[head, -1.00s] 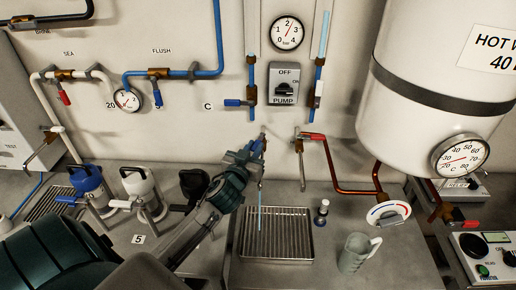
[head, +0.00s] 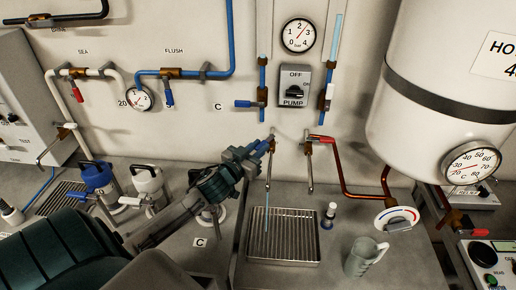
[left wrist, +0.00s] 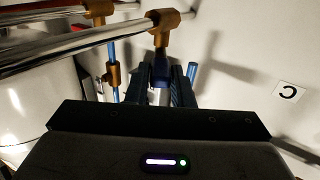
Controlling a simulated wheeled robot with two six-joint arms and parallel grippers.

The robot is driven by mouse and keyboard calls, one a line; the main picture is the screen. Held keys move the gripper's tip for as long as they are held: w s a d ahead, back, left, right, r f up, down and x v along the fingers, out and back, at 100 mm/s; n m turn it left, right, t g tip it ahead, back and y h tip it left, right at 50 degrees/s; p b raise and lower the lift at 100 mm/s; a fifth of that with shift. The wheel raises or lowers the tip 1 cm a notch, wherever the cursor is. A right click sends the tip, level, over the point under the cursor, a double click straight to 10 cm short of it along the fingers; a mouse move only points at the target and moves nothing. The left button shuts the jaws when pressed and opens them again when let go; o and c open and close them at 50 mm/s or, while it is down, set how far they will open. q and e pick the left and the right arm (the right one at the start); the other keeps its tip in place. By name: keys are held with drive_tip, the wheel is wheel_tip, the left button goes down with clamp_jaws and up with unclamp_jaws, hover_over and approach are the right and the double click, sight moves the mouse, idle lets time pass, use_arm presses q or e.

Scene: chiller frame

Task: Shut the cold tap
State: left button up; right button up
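The cold tap (head: 271,146) is a brass spout with a blue handle on the wall. A thin blue stream of water (head: 267,208) falls from it toward the ribbed drip tray (head: 283,247). My left gripper (head: 257,148) is right at the tap handle. In the left wrist view, the brass tap body (left wrist: 163,32) is ahead and the blue handle (left wrist: 161,68) shows between the fingers (left wrist: 168,90). The fingers stand slightly apart; I cannot tell whether they grip the handle. My right gripper is out of view.
The hot tap (head: 309,150) with a red lever stands close to the right. A grey jug (head: 364,258) and a small bottle (head: 329,215) are right of the tray. The white hot-water tank (head: 440,80) hangs at the right. Blue and white pumps (head: 147,186) are at the left.

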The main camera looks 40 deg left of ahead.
use_arm(q)
drive_tip(key=o, duration=0.3)
drive_tip(key=shift+r, duration=0.1)
drive_tip(key=shift+r+b, duration=0.3)
drive_tip(key=shift+r, duration=0.05)
wheel_tip(320, 180, up, 3)
drive_tip(key=shift+f+b, duration=0.15)
drive_tip(key=shift+b, duration=0.45)
drive_tip(key=s+d+r, duration=0.1)
drive_tip(key=s+d, duration=0.8)
drive_tip(key=s, duration=0.4)
drive_tip(key=shift+r+b, duration=0.2)
drive_tip(key=shift+b, duration=0.25)
